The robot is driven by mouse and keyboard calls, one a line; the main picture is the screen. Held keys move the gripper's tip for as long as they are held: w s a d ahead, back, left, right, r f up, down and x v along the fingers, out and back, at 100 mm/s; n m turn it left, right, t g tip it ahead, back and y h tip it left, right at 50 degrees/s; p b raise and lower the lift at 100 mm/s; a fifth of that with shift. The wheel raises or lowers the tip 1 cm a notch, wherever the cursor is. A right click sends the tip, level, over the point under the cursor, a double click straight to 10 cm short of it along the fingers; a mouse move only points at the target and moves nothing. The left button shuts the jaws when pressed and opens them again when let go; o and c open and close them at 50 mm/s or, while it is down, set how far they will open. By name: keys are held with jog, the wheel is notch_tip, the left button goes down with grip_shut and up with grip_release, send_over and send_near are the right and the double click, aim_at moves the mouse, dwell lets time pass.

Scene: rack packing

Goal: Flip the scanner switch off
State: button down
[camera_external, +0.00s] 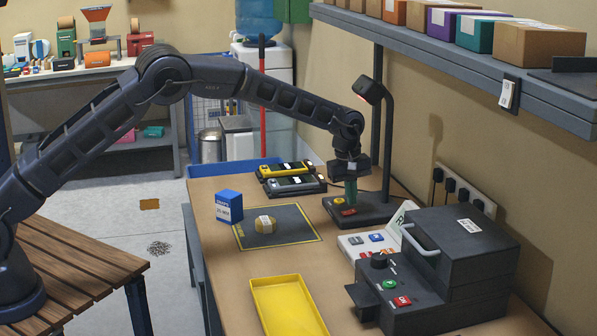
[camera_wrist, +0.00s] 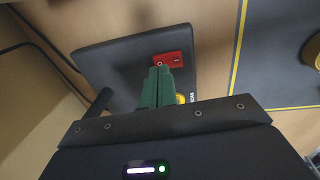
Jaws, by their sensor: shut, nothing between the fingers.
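The scanner stands on the table with a dark base (camera_external: 374,213), a bent post and a head (camera_external: 369,89) above. A red switch (camera_external: 348,212) and a yellow button (camera_external: 339,201) sit on the base. In the wrist view the red switch (camera_wrist: 180,58) lies just beyond my fingertips, and the yellow button (camera_wrist: 181,98) is partly hidden beside the fingers. My gripper (camera_external: 351,203) points down over the base, its green fingers closed together and empty. In the wrist view my gripper (camera_wrist: 160,70) overlaps the switch's near edge; I cannot tell whether it touches.
A black mat (camera_external: 290,235) with a round yellow-wrapped item (camera_external: 265,224) lies left of the scanner. A blue box (camera_external: 229,206) stands beside it. A yellow tray (camera_external: 288,308) and a dark machine (camera_external: 450,265) are nearer. A shelf (camera_external: 470,55) overhangs at right.

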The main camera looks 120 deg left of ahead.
jog(key=shift+a+f, duration=0.1)
jog(key=shift+f, duration=0.8)
jog(key=shift+w+f, duration=0.1)
jog(key=shift+f, duration=0.15)
jog(key=shift+s+d, duration=0.5)
jog(key=shift+d, duration=0.05)
jog(key=shift+r, duration=0.25)
notch_tip(320, 180, up, 14)
jog(key=s+d, duration=0.1)
jog(key=shift+s+f, duration=0.15)
jog(key=shift+d, duration=0.1)
